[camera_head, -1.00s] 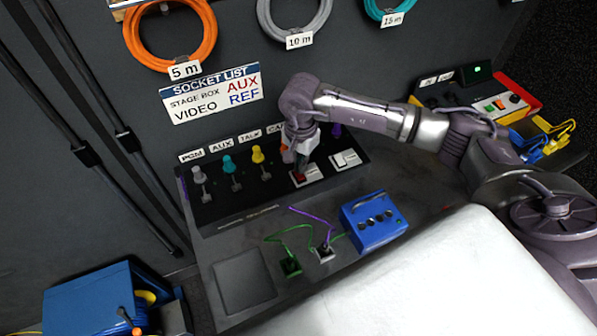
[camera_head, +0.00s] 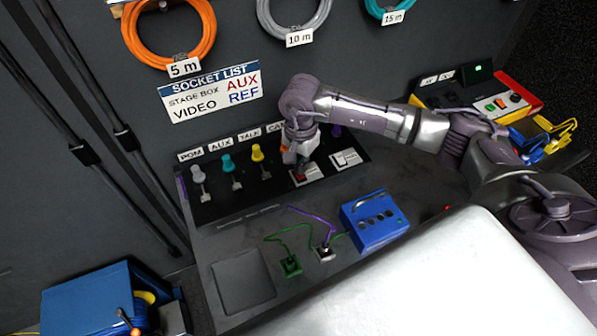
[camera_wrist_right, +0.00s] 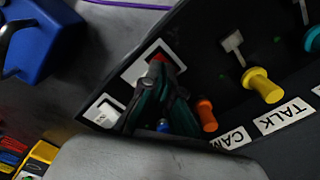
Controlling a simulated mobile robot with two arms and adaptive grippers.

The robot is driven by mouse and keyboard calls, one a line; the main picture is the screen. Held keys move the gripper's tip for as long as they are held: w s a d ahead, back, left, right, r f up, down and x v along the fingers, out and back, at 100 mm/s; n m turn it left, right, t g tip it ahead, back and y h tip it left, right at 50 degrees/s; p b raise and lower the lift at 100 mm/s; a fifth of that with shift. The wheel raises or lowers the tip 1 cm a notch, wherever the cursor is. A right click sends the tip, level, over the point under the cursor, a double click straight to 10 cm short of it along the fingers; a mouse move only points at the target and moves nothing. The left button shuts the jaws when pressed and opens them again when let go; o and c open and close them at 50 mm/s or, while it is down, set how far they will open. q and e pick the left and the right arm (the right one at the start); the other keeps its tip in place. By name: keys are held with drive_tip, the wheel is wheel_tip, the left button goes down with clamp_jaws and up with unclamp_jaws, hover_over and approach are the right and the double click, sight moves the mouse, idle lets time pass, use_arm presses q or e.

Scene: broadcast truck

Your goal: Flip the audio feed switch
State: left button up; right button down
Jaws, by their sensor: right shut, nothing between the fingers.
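I cannot read a switch label. My left gripper is out of view.
Grey, teal and yellow knobs (camera_head: 257,153) stand on the panel. A blue box (camera_head: 375,222) and cables are on the desk in front. A white surface (camera_head: 440,285) lies nearer. A blue crate (camera_head: 90,300) is at lower left.

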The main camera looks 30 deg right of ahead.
drive_tip(key=shift+f+b, duration=1.05)
drive_tip(key=shift+f, duration=0.05)
idle(0.3)
drive_tip(key=shift+s+r, duration=0.1)
drive_tip(key=shift+r, duration=0.05)
drive_tip(key=shift+r+p, duration=0.6)
drive_tip(key=shift+r, duration=0.3)
drive_tip(key=shift+r+p, duration=1.1)
drive_tip(key=shift+r, duration=1.45)
drive_tip(key=shift+f, duration=0.1)
